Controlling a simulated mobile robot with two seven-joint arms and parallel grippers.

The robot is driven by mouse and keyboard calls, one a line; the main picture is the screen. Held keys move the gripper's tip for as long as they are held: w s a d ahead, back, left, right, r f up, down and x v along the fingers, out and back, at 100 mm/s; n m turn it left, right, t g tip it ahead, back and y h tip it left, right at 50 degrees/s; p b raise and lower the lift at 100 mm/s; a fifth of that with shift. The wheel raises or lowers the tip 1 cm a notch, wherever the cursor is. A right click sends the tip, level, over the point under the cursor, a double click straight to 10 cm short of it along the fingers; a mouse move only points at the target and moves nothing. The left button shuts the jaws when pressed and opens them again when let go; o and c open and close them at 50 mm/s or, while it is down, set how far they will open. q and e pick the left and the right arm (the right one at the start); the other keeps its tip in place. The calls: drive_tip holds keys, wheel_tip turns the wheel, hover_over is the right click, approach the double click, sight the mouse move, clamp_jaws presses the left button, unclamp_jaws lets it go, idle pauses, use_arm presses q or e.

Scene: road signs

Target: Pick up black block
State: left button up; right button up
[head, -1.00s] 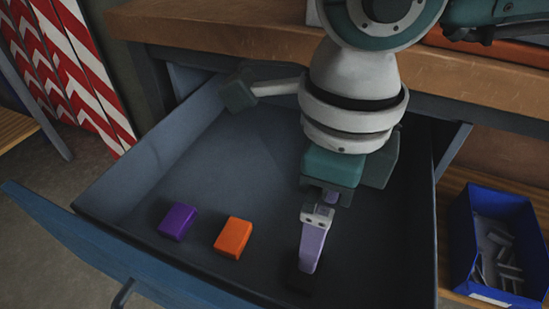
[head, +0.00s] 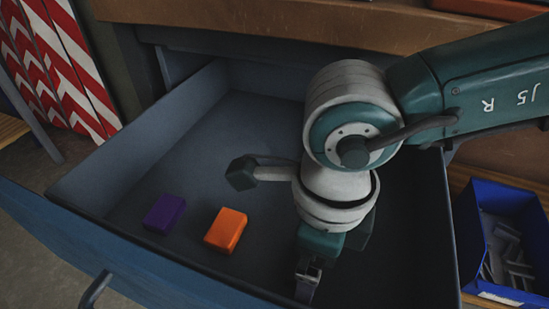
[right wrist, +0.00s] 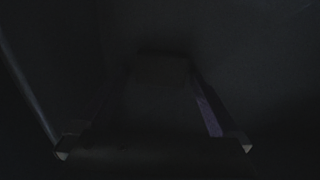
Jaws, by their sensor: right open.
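My right gripper (head: 306,284) points down into the open drawer, near its front wall, with its jaws open. In the right wrist view, which is very dark, its two fingers (right wrist: 162,95) stand apart on either side of a faint dark boxy shape, likely the black block (right wrist: 162,70). I cannot tell whether they touch it. In the head view the black block is not visible, hidden by my gripper and the shadow. My left gripper is not in view.
An orange block (head: 226,230) and a purple block (head: 164,214) lie in the drawer (head: 120,170) left of my gripper. The wooden bench top (head: 260,28) overhangs the back. A blue bin (head: 500,240) with grey pieces stands at right. Striped signs (head: 60,70) lean at far left.

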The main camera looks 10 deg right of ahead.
drive_tip(key=c, duration=1.4)
drive_tip(key=shift+r, duration=0.15)
